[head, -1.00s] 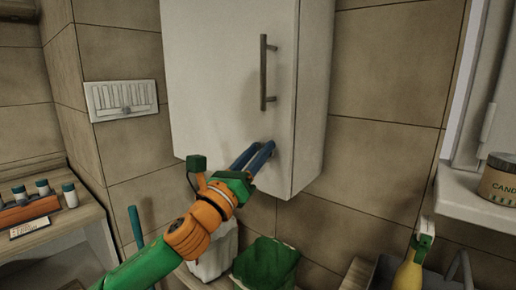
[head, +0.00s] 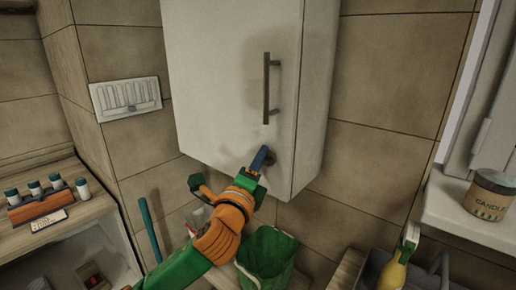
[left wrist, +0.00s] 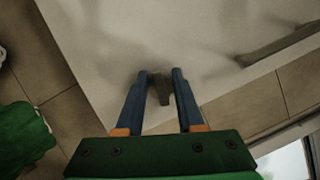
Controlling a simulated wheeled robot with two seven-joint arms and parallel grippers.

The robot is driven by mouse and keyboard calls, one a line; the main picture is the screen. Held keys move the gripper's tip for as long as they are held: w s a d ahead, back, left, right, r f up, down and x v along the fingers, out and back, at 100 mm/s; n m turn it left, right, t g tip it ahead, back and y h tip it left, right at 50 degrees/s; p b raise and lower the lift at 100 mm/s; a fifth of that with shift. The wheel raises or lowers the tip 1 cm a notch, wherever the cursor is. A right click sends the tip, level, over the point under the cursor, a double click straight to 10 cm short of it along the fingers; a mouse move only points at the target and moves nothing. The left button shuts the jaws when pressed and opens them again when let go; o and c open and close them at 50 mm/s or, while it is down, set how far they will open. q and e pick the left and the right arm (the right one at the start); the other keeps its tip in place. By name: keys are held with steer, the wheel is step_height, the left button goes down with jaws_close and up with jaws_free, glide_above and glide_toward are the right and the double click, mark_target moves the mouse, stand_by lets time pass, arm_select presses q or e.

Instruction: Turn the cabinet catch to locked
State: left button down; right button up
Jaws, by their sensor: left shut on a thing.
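The white cabinet (head: 225,75) hangs on the tiled wall, its door closed, with a vertical bar handle (head: 267,90). The small dark catch (head: 271,155) sits low on the door below the handle, mostly hidden by my fingers in the head view. My left gripper (head: 264,154) is shut on the catch. In the left wrist view the catch (left wrist: 161,90) shows as a grey-brown piece between the two blue fingers of the left gripper (left wrist: 160,76). My right gripper is not in view.
A green bin (head: 266,258) stands below the cabinet. An orange rack (head: 40,205) with several bottles is on the left shelf. A candle jar (head: 488,194) sits on the right sill, and a yellow bottle (head: 396,274) is below it. A wall vent (head: 126,95) is left of the cabinet.

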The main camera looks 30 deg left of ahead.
arm_select(q)
steer(key=n+p, duration=0.2)
steer(key=n+g+p, duration=0.1)
steer(key=n+p, duration=0.1)
steer(key=shift+a+f+g, duration=0.2)
steer(key=shift+g, duration=0.1)
steer(key=shift+n, duration=0.3)
steer(key=shift+f, duration=0.1)
